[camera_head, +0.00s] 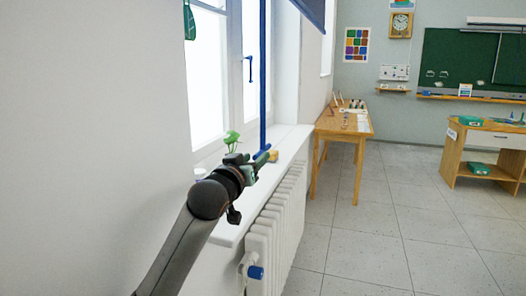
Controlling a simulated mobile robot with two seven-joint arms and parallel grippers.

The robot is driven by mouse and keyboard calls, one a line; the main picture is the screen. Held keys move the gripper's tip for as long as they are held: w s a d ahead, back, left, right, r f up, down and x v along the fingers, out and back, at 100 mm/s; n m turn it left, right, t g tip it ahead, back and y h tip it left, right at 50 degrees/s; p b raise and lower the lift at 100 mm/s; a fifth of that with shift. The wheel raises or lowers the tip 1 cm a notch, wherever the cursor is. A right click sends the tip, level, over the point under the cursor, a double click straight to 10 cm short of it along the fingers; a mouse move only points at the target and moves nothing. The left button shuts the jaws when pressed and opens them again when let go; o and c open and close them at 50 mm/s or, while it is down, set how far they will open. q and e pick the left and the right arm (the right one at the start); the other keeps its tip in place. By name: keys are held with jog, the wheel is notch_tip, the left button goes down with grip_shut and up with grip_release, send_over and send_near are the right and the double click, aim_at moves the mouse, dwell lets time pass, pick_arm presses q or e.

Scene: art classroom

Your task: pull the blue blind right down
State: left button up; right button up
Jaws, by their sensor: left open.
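The dark blue blind (313,11) shows only as a small piece at the top of the window recess; the rest of it is cut off by the picture's top edge. A long thin blue strip (263,75), like a pull cord, hangs straight down in front of the window to just above the sill. My left gripper (264,154) is open at the strip's lower end, above the sill. I cannot tell whether its fingers touch the strip or are around it. My right gripper is not in view.
A white sill (285,150) holds a small green plant (231,138) and a yellow block (272,156) close to my gripper. A white radiator (275,222) with a blue knob stands below. A wooden table (326,127) is further along the wall. Floor to the right is free.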

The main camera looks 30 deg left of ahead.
aim_at(263, 148)
pick_arm(q)
jog(key=x, duration=0.6)
jog(key=shift+w, duration=0.35)
jog(key=shift+c, duration=0.4)
grip_shut()
dwell(0.8)
